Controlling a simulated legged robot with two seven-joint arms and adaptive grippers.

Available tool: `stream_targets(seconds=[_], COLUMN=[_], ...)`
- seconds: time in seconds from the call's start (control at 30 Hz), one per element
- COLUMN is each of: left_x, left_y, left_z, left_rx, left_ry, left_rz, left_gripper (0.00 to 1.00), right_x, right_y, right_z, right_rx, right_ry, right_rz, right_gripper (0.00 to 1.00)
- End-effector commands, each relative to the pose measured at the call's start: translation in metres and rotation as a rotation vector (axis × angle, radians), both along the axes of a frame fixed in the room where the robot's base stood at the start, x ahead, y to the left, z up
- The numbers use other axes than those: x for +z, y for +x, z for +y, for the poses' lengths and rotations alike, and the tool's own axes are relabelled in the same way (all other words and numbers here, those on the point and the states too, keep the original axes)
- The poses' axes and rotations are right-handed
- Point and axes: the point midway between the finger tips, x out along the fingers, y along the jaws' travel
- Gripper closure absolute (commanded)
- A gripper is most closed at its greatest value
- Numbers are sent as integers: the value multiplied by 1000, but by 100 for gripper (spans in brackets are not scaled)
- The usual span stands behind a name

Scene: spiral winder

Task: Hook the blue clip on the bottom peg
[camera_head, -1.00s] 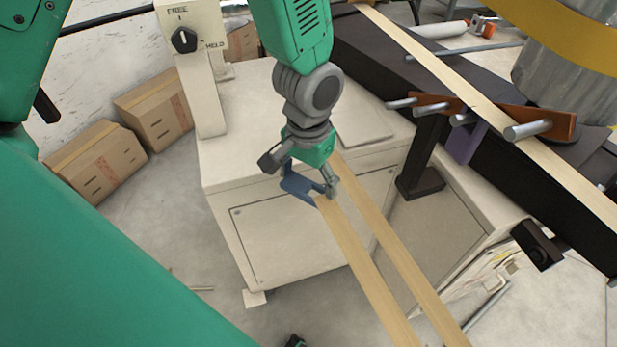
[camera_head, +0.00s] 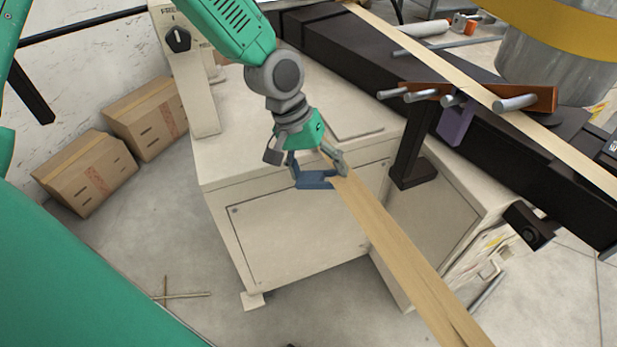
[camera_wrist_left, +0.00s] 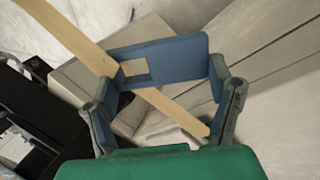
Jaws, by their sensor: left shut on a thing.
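The blue clip (camera_head: 316,180) is a U-shaped piece, held in my left gripper (camera_head: 318,171) above the front of the cream cabinet. In the left wrist view the clip (camera_wrist_left: 185,62) spans between the fingers of my left gripper (camera_wrist_left: 168,103) and has a square hole. A flat tan strip (camera_head: 395,240) runs from the gripper down to the lower right; in the wrist view the strip (camera_wrist_left: 170,108) passes behind the clip. I cannot tell whether they are joined. Several metal pegs, one large peg (camera_head: 516,103) among them, stick out of an orange-brown bracket (camera_head: 543,96), right of and apart from the clip. My right gripper is not in view.
A purple piece (camera_head: 456,122) hangs under the bracket. A dark upright post (camera_head: 411,150) stands between gripper and pegs. The cream cabinet (camera_head: 290,230) lies below, and a long dark beam (camera_head: 350,55) runs behind. Cardboard boxes (camera_head: 88,172) stand at left.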

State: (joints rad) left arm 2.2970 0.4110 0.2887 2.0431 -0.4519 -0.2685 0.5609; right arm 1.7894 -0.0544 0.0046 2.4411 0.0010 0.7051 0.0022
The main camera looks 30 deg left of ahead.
Motion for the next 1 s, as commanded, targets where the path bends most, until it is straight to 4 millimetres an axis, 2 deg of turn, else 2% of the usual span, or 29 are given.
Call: stream_targets(seconds=[0.43,0.87,1.0], left_x=[14,38,53], left_y=[36,52,57], left_z=[-12,-18,-16], left_rx=[294,466,533], left_ry=[-411,-674,-789], left_rz=[-160,-343,-439], left_gripper=[63,63,63], right_x=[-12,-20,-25], right_y=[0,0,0], right_z=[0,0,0], right_rx=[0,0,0], right_ry=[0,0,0], right_rz=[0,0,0], right_gripper=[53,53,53])
